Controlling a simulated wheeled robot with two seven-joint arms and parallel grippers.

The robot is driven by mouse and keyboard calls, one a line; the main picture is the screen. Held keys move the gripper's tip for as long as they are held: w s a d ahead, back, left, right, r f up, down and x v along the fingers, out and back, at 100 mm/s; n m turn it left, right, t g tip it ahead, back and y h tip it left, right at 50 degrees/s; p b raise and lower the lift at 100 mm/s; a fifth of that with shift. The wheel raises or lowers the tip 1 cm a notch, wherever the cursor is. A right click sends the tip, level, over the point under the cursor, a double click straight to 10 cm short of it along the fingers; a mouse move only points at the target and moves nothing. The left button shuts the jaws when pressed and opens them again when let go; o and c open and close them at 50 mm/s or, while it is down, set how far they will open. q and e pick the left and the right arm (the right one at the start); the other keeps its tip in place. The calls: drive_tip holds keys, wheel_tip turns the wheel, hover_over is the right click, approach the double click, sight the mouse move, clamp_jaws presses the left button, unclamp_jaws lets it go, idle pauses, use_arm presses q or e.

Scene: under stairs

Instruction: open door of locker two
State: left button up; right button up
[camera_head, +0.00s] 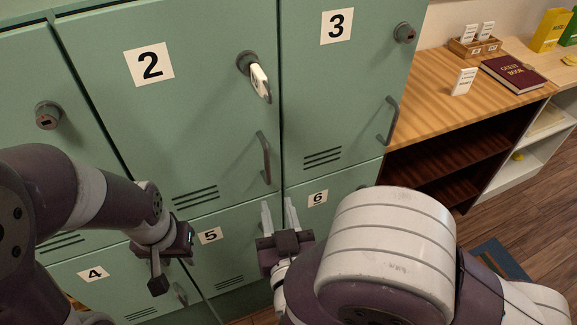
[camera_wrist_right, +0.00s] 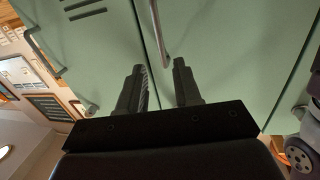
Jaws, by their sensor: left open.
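The door of locker two (camera_head: 200,110) is green, carries a white "2" label and looks shut. A key with a white tag (camera_head: 260,82) sits in its lock (camera_head: 246,64). Its grey bar handle (camera_head: 266,160) stands near the door's right edge. My right gripper (camera_head: 279,214) is open and empty just below the handle, its fingers pointing up. In the right wrist view, the handle (camera_wrist_right: 160,32) lies ahead of the gap between the open fingers (camera_wrist_right: 160,86), not between them. My left gripper (camera_head: 172,262) is open, in front of the lower lockers.
Locker three (camera_head: 350,90) with its own handle (camera_head: 387,120) is on the right; lockers four, five (camera_head: 225,245) and six are below. A wooden shelf (camera_head: 435,95) with a guest book (camera_head: 512,72) stands farther right. Wooden floor (camera_head: 530,215) shows at the right.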

sight(267, 164)
drive_tip(key=w, duration=0.3)
drive_tip(key=w+p, duration=0.1)
drive_tip(key=w, duration=0.3)
drive_tip(key=w+a+p, duration=0.1)
drive_tip(key=w, duration=0.3)
drive_tip(key=shift+a+r, duration=0.1)
drive_tip(key=shift+r, duration=0.15)
drive_tip(key=shift+w+a+f, duration=0.1)
drive_tip(key=shift+w+a, duration=0.05)
drive_tip(key=shift+w, duration=0.55)
clamp_jaws()
